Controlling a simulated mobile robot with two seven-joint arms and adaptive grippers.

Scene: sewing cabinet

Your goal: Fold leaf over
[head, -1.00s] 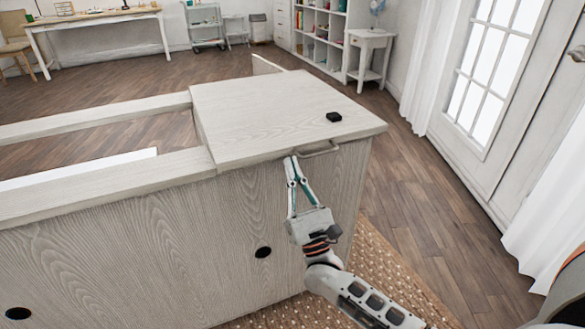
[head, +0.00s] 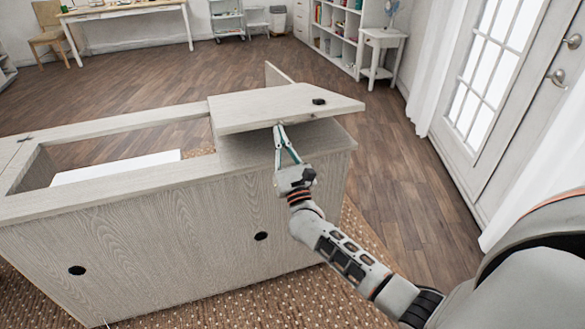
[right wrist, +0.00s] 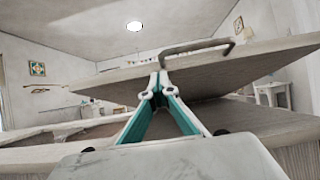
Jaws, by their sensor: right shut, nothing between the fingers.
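The wooden leaf (head: 260,108) is a pale panel at the right end of the cabinet (head: 180,230). It is tilted: its right side is raised off the cabinet top, and its left side is low by the opening. My right gripper (head: 279,127) has its fingertips under the leaf's front edge, shut with nothing between them. A small black piece (head: 319,101) is on top of the leaf. My left gripper is not in view.
The cabinet's open well (head: 120,150) lies left of the leaf, with a white panel (head: 115,167) inside. A thin upright board (head: 278,74) stands behind the leaf. A patterned rug (head: 200,290) lies below. Wooden floor (head: 400,140) is clear to the right.

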